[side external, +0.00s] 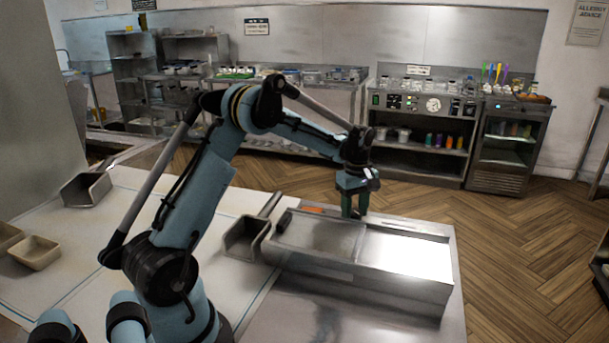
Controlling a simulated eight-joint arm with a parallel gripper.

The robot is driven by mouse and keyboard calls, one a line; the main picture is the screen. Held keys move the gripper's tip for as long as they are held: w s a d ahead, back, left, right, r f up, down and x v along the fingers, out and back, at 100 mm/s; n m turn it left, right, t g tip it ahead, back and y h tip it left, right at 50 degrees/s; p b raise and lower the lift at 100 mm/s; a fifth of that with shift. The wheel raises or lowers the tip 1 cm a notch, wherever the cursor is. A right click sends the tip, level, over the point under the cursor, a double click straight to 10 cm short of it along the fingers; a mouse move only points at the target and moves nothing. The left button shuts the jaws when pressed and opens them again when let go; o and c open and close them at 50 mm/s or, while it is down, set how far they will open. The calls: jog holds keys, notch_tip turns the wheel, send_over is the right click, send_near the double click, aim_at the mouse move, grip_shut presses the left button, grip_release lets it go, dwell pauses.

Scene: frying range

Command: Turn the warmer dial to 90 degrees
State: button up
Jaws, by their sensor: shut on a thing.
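The warmer (398,280) is a long, low stainless steel unit on the metal counter, with two flat sections on top. My gripper (353,212) points down at its far edge, near the middle of its length. The green fingers are shut and their tips are low, partly behind the warmer's rim. The warmer dial cannot be made out; the fingers and rim cover the place where they grip. The dial's angle cannot be read from this view.
A metal scoop (246,240) with a handle lies left of the warmer, close to it. A small orange item (313,209) is at the warmer's far left edge. Another scoop (86,190) and a beige tray (35,252) lie at the left. The counter's front is clear.

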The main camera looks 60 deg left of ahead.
jog(key=shift+m, duration=0.3)
jog(key=m, duration=0.4)
jog(key=shift+m, duration=0.4)
jog(key=m, duration=1)
jog(key=shift+m, duration=0.4)
jog(key=m, duration=0.5)
jog(key=shift+m, duration=0.4)
jog(key=o, duration=1.1)
jog(key=shift+c, duration=0.2)
